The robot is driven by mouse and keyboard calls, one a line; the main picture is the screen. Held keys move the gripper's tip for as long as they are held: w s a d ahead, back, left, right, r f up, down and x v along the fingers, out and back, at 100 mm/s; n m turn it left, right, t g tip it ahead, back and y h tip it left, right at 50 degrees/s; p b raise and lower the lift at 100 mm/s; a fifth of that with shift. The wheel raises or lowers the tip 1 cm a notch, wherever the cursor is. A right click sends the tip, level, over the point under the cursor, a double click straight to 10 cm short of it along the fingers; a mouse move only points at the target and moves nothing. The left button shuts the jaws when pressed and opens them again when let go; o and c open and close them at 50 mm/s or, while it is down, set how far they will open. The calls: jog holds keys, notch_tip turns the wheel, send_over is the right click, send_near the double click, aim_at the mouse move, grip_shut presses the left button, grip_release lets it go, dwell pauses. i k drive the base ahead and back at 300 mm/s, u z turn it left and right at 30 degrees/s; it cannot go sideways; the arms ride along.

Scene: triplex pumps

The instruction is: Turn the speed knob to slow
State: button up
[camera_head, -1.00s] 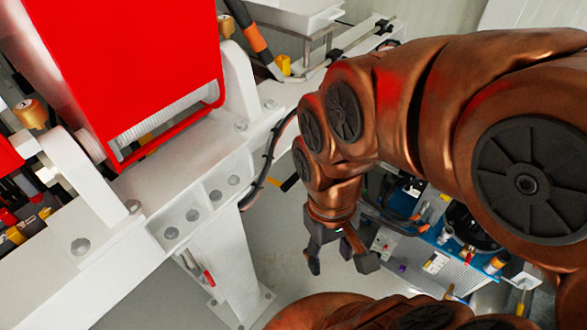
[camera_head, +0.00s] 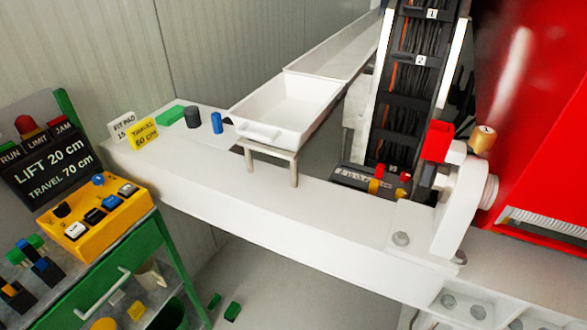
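A yellow control box (camera_head: 92,214) sits on a green cabinet (camera_head: 100,272) at the left of the head view. It carries a black knob (camera_head: 62,210), a blue knob (camera_head: 98,180) and several rocker-like switches. The lettering beside them is too small to read, so I cannot tell which one is the speed knob or where it is set. My gripper and arm are out of view.
A black sign (camera_head: 44,164) reading "LIFT 20 cm, TRAVEL 70 cm" stands behind the box. A white beam (camera_head: 300,225) with a white tray (camera_head: 285,108) runs across the middle. Red machinery (camera_head: 535,120) stands at right. Small green blocks (camera_head: 232,311) lie on the floor.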

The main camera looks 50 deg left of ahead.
aim_at(98, 180)
jog(key=u, duration=3.2)
jog(key=k, duration=0.55)
jog(key=u, duration=0.9)
jog(key=i, duration=1.55)
jog(key=z, duration=0.75)
jog(key=i, duration=0.45)
jog(key=z, duration=0.15)
